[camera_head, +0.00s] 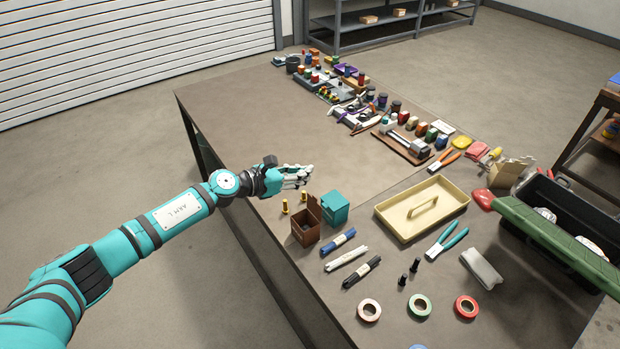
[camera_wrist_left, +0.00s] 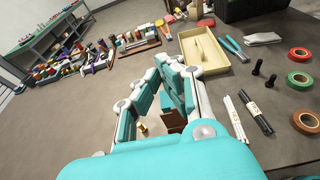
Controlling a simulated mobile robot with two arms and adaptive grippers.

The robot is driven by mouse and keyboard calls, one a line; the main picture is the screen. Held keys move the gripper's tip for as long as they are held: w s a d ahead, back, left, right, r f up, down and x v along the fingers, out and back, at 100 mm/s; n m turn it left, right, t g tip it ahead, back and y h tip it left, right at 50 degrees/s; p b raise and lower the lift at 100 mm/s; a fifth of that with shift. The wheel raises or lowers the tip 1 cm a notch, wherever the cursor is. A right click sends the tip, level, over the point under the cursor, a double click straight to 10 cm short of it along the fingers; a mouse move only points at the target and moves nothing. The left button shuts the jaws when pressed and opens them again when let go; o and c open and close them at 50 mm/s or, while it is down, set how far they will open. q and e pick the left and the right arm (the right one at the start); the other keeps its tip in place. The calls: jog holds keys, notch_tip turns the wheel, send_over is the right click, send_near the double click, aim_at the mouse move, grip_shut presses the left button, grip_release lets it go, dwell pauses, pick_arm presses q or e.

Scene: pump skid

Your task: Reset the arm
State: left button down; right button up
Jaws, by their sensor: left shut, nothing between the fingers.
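My left arm comes in from the left in the head view. Its left gripper (camera_head: 304,174) is shut and empty above the table's left edge. In the wrist view the left gripper (camera_wrist_left: 167,66) has its white and teal fingers drawn together with nothing held. Just below it in the head view are a brown open box (camera_head: 306,226), a teal box (camera_head: 335,208) and two small brass pieces (camera_head: 285,206). The gripper hides part of these boxes in the wrist view. My right gripper is not in view.
On the table (camera_head: 270,120), a yellow tray (camera_head: 385,212), blue-handled pliers (camera_head: 447,241), markers (camera_head: 347,258) and tape rolls (camera_head: 420,305) lie to the right and front. A black toolbox (camera_head: 560,195) stands at the right. The table's left middle is clear.

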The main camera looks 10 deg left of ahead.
pick_arm(q)
jog(key=s+d+r+n+t, duration=0.2)
jog(key=d+n+t, duration=0.15)
jog(key=n, duration=0.35)
jog(key=s+a+f+n+g+y, duration=0.3)
jog(key=s+f+n, duration=0.1)
jog(key=s+n, duration=0.85)
jog(key=s+a+f+n+g+y, duration=0.4)
jog(key=s+n, duration=0.7)
jog(key=s, duration=0.2)
jog(key=s+a+f+n+g+y, duration=0.3)
jog(key=s+n, duration=0.9)
jog(key=s, duration=0.1)
notch_tip(320, 180, down, 34)
jog(key=s+g+b, duration=0.2)
jog(key=s+b, duration=0.1)
jog(key=b, duration=0.3)
jog(key=s+a+f+b, duration=0.2)
jog(key=s+f+b, duration=0.2)
jog(key=s+f, duration=1.1)
notch_tip(320, 180, down, 4)
jog(key=shift+s+a+f+g, duration=0.1)
jog(key=shift+s+a+g, duration=0.25)
jog(key=shift+g, duration=0.1)
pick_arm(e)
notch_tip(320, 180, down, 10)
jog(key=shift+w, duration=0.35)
